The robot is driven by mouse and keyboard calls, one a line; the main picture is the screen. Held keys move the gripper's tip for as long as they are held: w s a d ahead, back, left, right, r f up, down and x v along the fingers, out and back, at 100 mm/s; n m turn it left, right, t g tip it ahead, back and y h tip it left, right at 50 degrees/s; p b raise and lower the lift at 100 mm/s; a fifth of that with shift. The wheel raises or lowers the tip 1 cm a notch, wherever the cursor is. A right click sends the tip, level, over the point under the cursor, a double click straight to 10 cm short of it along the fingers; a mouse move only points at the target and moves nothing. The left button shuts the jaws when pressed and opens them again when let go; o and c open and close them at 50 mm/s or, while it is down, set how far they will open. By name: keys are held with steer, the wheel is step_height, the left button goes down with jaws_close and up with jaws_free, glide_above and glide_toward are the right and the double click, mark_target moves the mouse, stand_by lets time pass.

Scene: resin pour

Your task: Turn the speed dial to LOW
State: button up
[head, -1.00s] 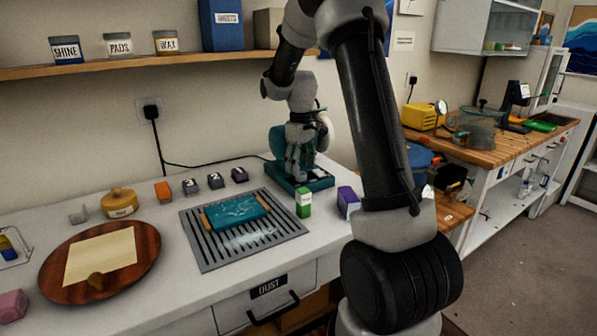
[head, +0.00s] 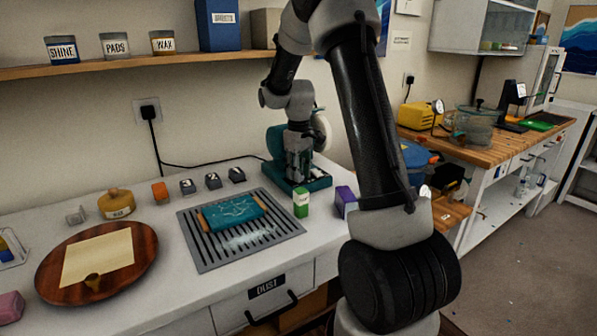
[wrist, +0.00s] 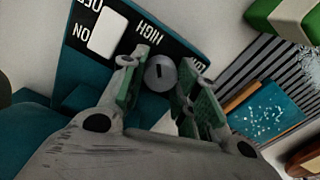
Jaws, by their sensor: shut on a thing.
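The teal machine (head: 276,145) stands at the back right of the white bench. In the wrist view its dark panel (wrist: 185,52) carries a white switch (wrist: 107,34) by the words ON and OFF. The word HIGH shows above a round grey speed dial (wrist: 160,73), and the LOW label (wrist: 199,64) is partly hidden by a finger. The dial has a short dark mark on its face; which label it points at is unclear. My gripper (wrist: 158,80) is shut on the dial, one green-padded finger on each side. In the head view my gripper (head: 299,165) hides the dial.
A green box (head: 301,203) and a purple box (head: 345,201) stand close in front of the machine. A slotted grey mat (head: 205,255) holds a teal block with wooden ends (head: 232,212). Small dark blocks (head: 212,181) stand behind it.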

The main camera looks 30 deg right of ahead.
steer(key=shift+m, duration=0.3)
steer(key=m, duration=0.3)
steer(key=shift+m, duration=0.3)
steer(key=m, duration=0.3)
steer(key=shift+m, duration=0.3)
steer(key=m, duration=0.4)
steer(key=shift+m, duration=2)
steer(key=o, duration=1)
steer(key=shift+o, duration=0.2)
